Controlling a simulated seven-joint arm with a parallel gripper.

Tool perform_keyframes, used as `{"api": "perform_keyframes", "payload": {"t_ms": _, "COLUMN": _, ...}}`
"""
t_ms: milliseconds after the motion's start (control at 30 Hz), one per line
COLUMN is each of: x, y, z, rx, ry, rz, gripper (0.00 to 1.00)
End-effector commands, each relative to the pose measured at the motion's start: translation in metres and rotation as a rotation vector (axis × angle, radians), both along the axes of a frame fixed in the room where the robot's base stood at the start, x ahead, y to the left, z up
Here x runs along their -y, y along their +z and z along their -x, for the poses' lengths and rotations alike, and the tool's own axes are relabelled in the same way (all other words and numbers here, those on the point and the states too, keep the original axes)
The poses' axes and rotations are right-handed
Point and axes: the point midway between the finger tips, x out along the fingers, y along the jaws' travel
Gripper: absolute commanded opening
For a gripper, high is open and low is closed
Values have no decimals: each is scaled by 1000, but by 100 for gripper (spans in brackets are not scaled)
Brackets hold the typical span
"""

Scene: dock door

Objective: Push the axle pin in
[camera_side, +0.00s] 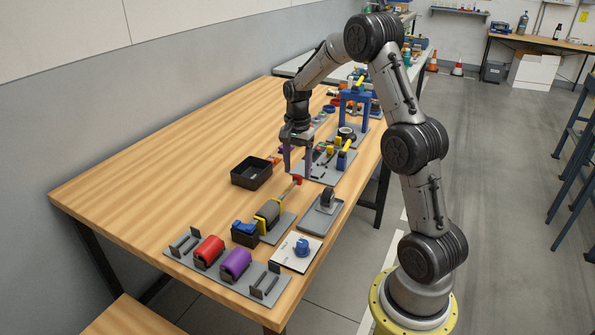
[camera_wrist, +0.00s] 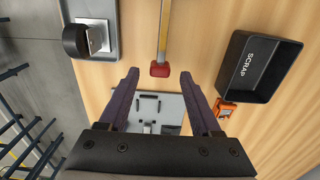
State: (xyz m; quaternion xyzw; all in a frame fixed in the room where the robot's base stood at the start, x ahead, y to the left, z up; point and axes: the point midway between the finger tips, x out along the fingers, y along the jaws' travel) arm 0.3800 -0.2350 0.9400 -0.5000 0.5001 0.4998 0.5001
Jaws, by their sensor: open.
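I cannot tell for sure which part is the axle pin. A yellow rod with a red end (camera_wrist: 160,69) shows in the wrist view, running up from between my fingertips. In the side view the same red end (camera_side: 297,180) slants up from a grey housing (camera_side: 269,211) with a yellow band. My gripper (camera_side: 298,172) is open and empty, fingers pointing down above the table near the red end; its fingertips also show in the wrist view (camera_wrist: 159,74). A black wheel on a pale bracket (camera_side: 327,198) sits in a grey tray (camera_side: 312,221), also in the wrist view (camera_wrist: 80,40).
A black scrap bin (camera_side: 251,173) stands left of my gripper, with an orange item (camera_wrist: 225,107) beside it. A grey plate (camera_wrist: 172,107) with small dark parts lies below. Red (camera_side: 208,250) and purple (camera_side: 235,263) rollers lie at the front. The table's left side is clear.

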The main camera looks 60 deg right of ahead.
Motion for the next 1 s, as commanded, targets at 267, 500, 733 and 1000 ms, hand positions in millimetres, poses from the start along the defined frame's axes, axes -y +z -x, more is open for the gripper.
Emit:
{"api": "perform_keyframes", "payload": {"t_ms": 267, "x": 0, "y": -15, "z": 0, "rx": -1, "ry": 0, "rz": -1, "gripper": 65}}
{"api": "perform_keyframes", "payload": {"t_ms": 500, "x": 0, "y": -15, "z": 0, "rx": -1, "ry": 0, "rz": 0, "gripper": 60}}
{"api": "perform_keyframes", "payload": {"t_ms": 733, "x": 0, "y": -14, "z": 0, "rx": -1, "ry": 0, "rz": 0, "gripper": 18}}
{"api": "perform_keyframes", "payload": {"t_ms": 1000, "x": 0, "y": -14, "z": 0, "rx": -1, "ry": 0, "rz": 0, "gripper": 0}}
